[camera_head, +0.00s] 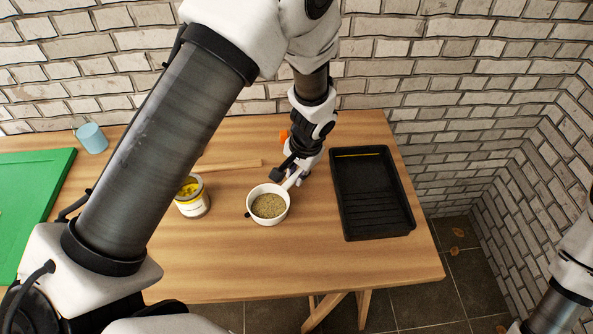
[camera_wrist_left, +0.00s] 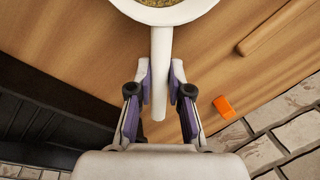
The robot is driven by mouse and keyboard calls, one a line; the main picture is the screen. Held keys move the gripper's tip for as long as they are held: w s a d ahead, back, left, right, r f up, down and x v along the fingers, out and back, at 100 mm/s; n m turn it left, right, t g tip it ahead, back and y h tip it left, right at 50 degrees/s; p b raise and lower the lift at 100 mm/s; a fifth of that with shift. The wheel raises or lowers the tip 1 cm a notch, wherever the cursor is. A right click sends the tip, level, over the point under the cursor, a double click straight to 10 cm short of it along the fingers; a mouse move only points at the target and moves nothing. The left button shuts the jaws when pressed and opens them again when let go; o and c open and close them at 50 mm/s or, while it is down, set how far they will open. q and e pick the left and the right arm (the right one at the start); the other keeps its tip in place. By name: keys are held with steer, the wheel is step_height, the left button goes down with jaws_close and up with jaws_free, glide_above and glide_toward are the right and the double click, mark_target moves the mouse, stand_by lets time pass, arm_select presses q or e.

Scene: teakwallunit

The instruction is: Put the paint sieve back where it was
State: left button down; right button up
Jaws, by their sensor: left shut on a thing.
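The paint sieve is a round white bowl (camera_head: 283,213) with a speckled brownish-green inside and a straight white handle. In the head view it is near the middle of the wooden table, between a paint can and a black tray. My left gripper (camera_head: 296,174) is at its handle, on the bowl's upper right. In the left wrist view the handle (camera_wrist_left: 161,85) lies between the two purple-padded fingers, which are shut on it. The bowl (camera_wrist_left: 165,15) is partly cut off at the top there. I cannot tell whether the bowl touches the table. My right gripper is out of view.
The black ribbed tray (camera_head: 374,228) lies on the right of the table (camera_head: 330,265). An open paint can (camera_head: 194,207) with yellow inside stands left of the sieve. A wooden stick (camera_head: 235,163), an orange object (camera_head: 283,135), a blue cup (camera_head: 92,139) and a green board (camera_head: 28,190) are also there.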

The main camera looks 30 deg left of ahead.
arm_select(q)
steer(key=shift+f, duration=0.35)
steer(key=c, duration=1.1)
jaws_free()
step_height(320, 180, up, 12)
steer(key=d, duration=0.2)
steer(key=shift+s+d+p, duration=0.15)
steer(key=shift+s+p, duration=0.1)
steer(key=shift+p, duration=0.2)
steer(key=shift+r, duration=0.1)
